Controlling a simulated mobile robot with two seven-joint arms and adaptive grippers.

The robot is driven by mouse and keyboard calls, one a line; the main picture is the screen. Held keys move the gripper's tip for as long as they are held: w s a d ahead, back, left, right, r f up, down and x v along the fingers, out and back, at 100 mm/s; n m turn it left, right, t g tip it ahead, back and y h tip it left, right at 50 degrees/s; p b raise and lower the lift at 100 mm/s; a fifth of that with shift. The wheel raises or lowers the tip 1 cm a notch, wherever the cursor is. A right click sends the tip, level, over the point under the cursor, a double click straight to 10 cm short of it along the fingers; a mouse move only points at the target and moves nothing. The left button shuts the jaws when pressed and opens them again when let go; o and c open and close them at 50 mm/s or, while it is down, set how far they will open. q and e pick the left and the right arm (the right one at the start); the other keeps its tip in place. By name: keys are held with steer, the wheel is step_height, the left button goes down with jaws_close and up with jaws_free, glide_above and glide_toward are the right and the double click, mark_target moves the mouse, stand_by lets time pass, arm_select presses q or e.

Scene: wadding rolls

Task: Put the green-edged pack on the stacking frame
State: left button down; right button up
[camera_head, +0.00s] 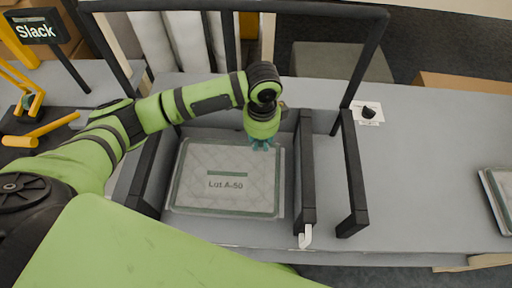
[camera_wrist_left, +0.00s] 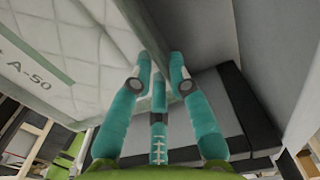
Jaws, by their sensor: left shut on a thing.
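A white quilted pack (camera_head: 225,195) with green edge trim, a green stripe and the label "Lot A-50" shows between the side bars of the black stacking frame (camera_head: 306,175). My left gripper (camera_head: 261,145) is at the pack's far right corner, its teal fingers shut on the pack. In the left wrist view, the fingers (camera_wrist_left: 162,85) are at the edge of the pack (camera_wrist_left: 75,50). I cannot tell whether the pack rests fully on the surface below. My right gripper is not in view.
Another green-edged pack (camera_head: 500,195) lies at the right edge of the grey table (camera_head: 430,160). A small black object on a white card (camera_head: 368,112) lies behind the frame's right side. A "Slack" sign (camera_head: 37,30) stands at the left.

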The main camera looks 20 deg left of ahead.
arm_select(q)
steer(key=shift+w+f, duration=0.1)
steer(key=shift+f, duration=0.35)
step_height(320, 180, down, 3)
steer(key=shift+f, duration=0.55)
steer(key=c, duration=1.2)
jaws_free()
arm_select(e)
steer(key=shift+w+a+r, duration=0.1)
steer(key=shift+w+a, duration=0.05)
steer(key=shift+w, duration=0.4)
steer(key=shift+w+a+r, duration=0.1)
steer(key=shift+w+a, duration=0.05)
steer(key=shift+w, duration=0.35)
